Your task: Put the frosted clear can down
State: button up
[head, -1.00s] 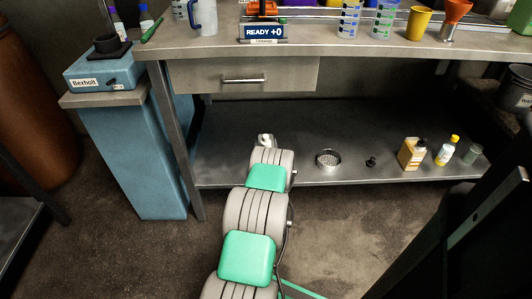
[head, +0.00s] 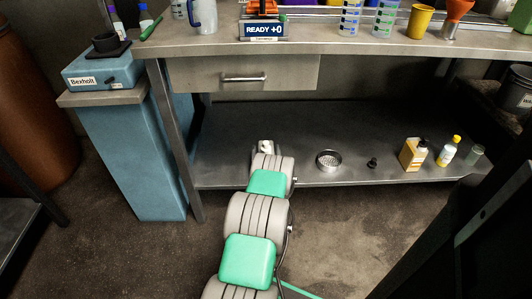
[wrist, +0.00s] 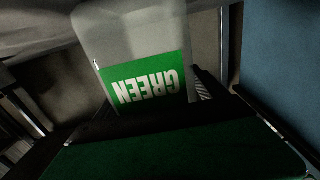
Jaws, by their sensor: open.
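A frosted clear can (wrist: 130,30) with a green label reading "GREEN" fills the middle of the wrist view. The lettering appears upside down there. My gripper (wrist: 150,110) is open, its dark fingers close around the can's near part. Whether a finger still touches the can is too dark to tell. In the head view my arm reaches into the space under the bench, above the lower shelf (head: 330,108). My fingers and the can are hidden there behind my own arm.
A blue cabinet (head: 130,150) and a bench leg (head: 175,140) are left.

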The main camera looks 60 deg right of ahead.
jog(key=shift+a+r, duration=0.1)
jog(key=shift+r, duration=0.1)
jog(key=p+v, duration=0.2)
jog(key=v, duration=1)
jog(key=shift+p, duration=0.35)
jog(key=shift+f, duration=0.1)
